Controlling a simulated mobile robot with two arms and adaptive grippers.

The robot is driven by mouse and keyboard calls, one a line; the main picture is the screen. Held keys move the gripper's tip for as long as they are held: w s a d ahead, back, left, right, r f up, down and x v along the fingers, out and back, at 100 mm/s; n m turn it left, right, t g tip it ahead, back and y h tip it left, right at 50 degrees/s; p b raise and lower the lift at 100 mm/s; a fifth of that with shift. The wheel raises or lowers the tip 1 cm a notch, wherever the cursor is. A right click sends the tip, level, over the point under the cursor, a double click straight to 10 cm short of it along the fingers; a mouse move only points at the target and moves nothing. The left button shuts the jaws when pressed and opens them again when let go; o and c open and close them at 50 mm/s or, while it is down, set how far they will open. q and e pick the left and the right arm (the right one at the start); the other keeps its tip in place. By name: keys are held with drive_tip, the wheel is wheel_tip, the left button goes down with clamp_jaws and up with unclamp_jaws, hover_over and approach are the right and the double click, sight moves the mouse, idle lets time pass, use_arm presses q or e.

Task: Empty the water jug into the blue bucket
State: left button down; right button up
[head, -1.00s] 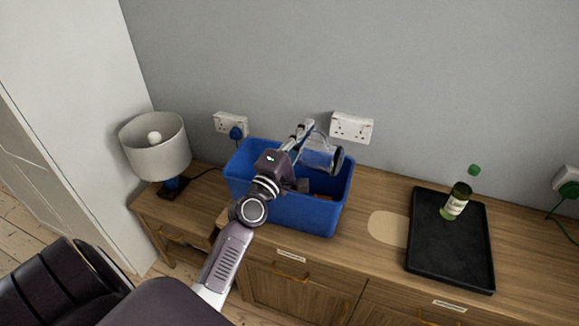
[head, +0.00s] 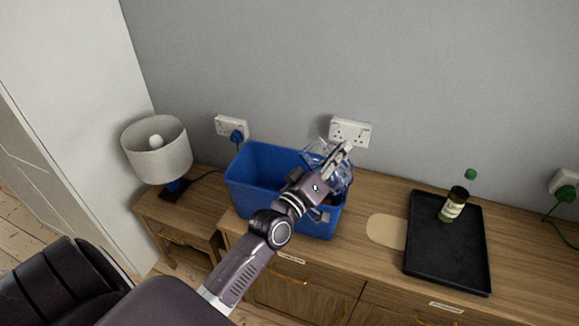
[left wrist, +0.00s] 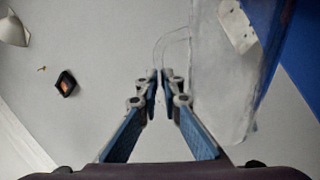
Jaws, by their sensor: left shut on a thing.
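The clear water jug (head: 316,154) is partly hidden behind my left gripper (head: 343,150) in the head view, over the right end of the blue bucket (head: 250,195). My left gripper is shut on the jug's handle. In the left wrist view, the fingers (left wrist: 163,85) meet at the thin handle and the clear jug body (left wrist: 218,75) fills the right side. The bucket's blue wall (left wrist: 296,55) shows at the right edge there. The jug's exact tilt and any water in it cannot be made out. My right gripper is not in view.
A black tray (head: 450,262) with a green-capped bottle (head: 455,205) stands right on the wooden sideboard (head: 365,195). A pale oval mat (head: 385,230) lies between bucket and tray. A lamp (head: 157,150) stands left. The wall with sockets (head: 350,132) is close behind.

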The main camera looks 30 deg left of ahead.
use_arm(q)
drive_tip(key=d+m+p, duration=0.2)
drive_tip(key=m+p, duration=0.1)
drive_tip(key=d+m+g+p, duration=0.1)
drive_tip(key=shift+w+d+r+m+h+p, duration=0.15)
drive_tip(key=shift+d+r+m+h+p, duration=0.05)
drive_tip(key=shift+r+m+h+p, duration=0.15)
drive_tip(key=shift+w+d+f+m+g+p, duration=0.1)
drive_tip(key=shift+d+f+m+g+p, duration=0.3)
drive_tip(key=shift+d+f+m, duration=0.85)
drive_tip(key=shift+d+f+m+g+p, duration=0.1)
drive_tip(key=shift+d+f+m+p, duration=0.6)
drive_tip(key=shift+m, duration=0.9)
